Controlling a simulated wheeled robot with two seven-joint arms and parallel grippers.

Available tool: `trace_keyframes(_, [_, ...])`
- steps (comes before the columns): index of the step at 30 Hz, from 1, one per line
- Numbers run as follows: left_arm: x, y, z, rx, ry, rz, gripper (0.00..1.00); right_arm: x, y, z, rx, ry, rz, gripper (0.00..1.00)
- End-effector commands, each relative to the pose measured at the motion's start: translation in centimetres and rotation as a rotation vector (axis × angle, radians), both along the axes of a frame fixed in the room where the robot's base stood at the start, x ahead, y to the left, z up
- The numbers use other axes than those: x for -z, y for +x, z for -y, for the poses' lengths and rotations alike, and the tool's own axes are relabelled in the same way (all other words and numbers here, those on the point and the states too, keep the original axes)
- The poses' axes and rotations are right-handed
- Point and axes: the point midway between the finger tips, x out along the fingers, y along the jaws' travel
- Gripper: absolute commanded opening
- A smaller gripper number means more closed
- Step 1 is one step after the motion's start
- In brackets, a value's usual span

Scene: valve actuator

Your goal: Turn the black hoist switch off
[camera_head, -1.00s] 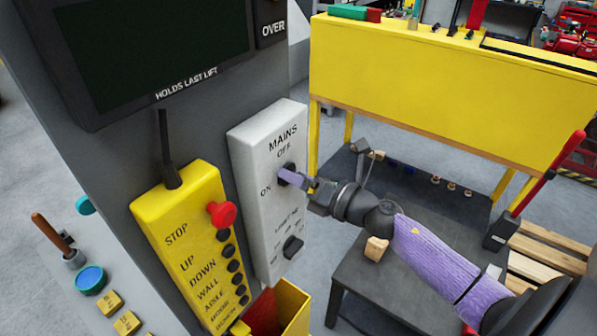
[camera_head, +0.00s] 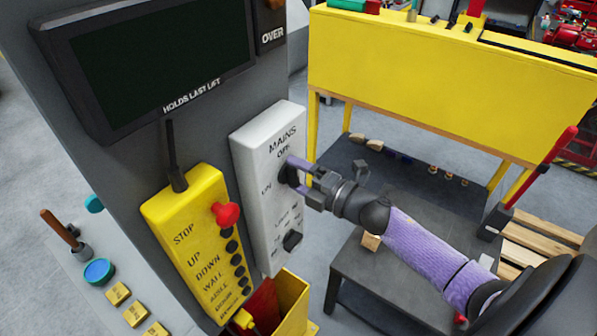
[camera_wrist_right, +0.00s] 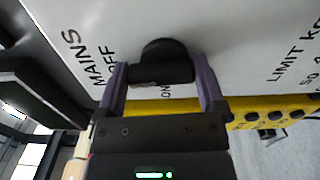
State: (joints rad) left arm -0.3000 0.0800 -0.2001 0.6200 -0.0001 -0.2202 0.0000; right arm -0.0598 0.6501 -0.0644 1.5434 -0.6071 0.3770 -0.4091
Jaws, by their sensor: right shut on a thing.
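The black mains switch (camera_head: 286,173) is a round knob with a bar grip on a white panel (camera_head: 262,215) marked MAINS, OFF and ON. It also shows in the right wrist view (camera_wrist_right: 163,62), near the OFF and ON words. My right gripper (camera_head: 293,172) is shut on the knob. In the wrist view its two purple fingers (camera_wrist_right: 160,78) stand on either side of the bar. The fingers partly cover the knob in the head view, and I cannot tell exactly which mark it points to. My left gripper is not in view.
A lower black knob (camera_head: 292,241) sits on the same panel. A yellow pendant (camera_head: 195,240) with a red stop button (camera_head: 226,214) hangs to the left. A yellow bin (camera_head: 291,303) is below. A dark low table (camera_head: 385,280) stands under my right arm.

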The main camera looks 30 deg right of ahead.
Motion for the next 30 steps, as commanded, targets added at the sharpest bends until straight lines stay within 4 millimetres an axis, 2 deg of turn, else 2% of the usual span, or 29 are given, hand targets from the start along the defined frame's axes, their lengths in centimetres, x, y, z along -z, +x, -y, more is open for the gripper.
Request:
trace_keyframes(20, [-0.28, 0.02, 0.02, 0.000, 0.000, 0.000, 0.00, -0.06, 0.04, 0.05, 0.001, 0.054, -0.020, 0.29])
trace_keyframes(21, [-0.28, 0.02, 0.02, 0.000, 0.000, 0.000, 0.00, -0.06, 0.04, 0.05, 0.001, 0.054, -0.020, 0.90])
trace_keyframes(23, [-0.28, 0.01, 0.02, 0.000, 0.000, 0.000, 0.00, -0.05, 0.03, 0.06, 0.001, 0.054, -0.020, 1.00])
trace_keyframes(30, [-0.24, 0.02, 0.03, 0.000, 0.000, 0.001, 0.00, 0.03, -0.13, 0.10, 0.000, 0.054, -0.022, 1.00])
